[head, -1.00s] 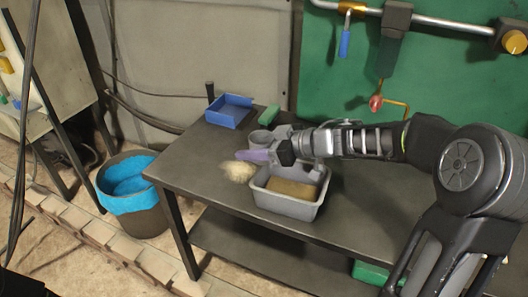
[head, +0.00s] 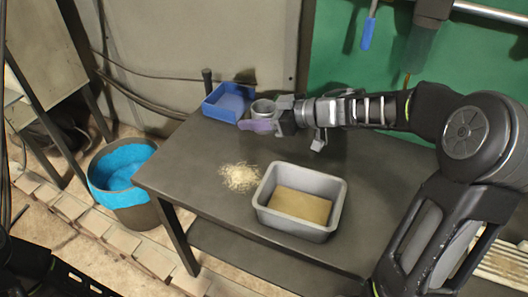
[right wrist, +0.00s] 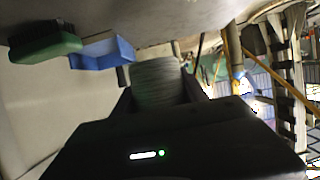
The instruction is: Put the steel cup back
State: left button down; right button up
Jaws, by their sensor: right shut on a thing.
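The steel cup (head: 263,108), a grey round vessel, is upright at the back left of the dark table, just right of the blue tray. My right gripper (head: 272,120) comes from the right and is shut on it. In the right wrist view the cup (right wrist: 158,78) sits between the dark fingers. I cannot tell whether its base touches the table. A purple part (head: 257,126) shows at the gripper, in front of the cup. My left gripper is not in view.
The blue tray (head: 228,103) is close beside the cup. A grey bin (head: 335,205) and a pale crumbly pile (head: 240,177) are on the table (head: 200,150). A blue-lined bucket (head: 124,185) stands left.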

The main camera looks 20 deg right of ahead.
jog(key=b, duration=0.1)
send_over(256, 153)
jog(key=shift+f, duration=3.15)
jog(key=shift+f+b, duration=0.55)
jog(key=shift+f, duration=1.3)
jog(key=o, duration=1.4)
jog(key=shift+f, duration=0.15)
jog(key=shift+s+d+r, duration=0.2)
jog(key=shift+r, duration=0.05)
jog(key=p+v, duration=0.1)
jog(key=v, duration=1)
jog(key=shift+s+d, duration=0.1)
jog(key=shift+s, duration=0.15)
